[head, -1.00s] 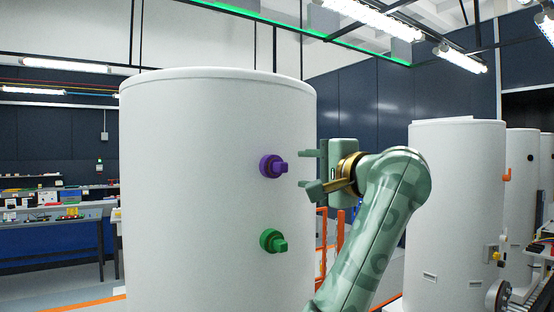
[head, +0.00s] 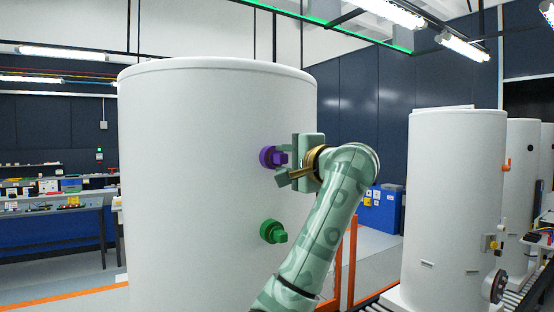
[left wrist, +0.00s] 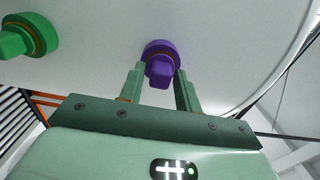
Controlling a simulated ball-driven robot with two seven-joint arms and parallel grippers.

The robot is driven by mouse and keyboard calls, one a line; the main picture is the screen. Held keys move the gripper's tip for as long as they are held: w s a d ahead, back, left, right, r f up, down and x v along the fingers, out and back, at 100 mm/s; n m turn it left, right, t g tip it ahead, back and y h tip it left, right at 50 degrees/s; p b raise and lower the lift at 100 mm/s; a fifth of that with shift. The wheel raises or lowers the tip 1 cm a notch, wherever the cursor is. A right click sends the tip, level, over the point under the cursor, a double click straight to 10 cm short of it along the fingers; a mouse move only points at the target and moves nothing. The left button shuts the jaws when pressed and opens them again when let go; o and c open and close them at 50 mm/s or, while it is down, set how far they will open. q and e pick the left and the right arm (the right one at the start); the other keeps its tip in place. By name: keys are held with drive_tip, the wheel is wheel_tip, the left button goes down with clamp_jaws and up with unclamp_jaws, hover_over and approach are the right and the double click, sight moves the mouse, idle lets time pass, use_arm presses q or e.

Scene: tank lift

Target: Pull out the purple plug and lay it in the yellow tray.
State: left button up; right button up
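The purple plug (head: 268,157) sits in the side of the large white tank (head: 200,200), with its handle sticking out. In the left wrist view the plug (left wrist: 160,56) is straight ahead of my left gripper (left wrist: 159,72). The two fingertips are open, one on each side of the handle, with a thin gap on both sides. In the head view my left gripper (head: 284,163) overlaps the handle from the right. My right gripper is not in view. I see no yellow tray in these frames.
A green plug (head: 273,231) sits lower on the same tank; it also shows in the left wrist view (left wrist: 20,38). More white tanks (head: 455,200) stand on the right by a conveyor. An orange frame (head: 352,262) stands behind my arm.

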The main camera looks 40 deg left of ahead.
sight(285, 159)
use_arm(q)
clamp_jaws()
drive_tip(key=shift+d, duration=0.15)
drive_tip(key=shift+b+v, duration=0.55)
drive_tip(key=shift+v, duration=1.9)
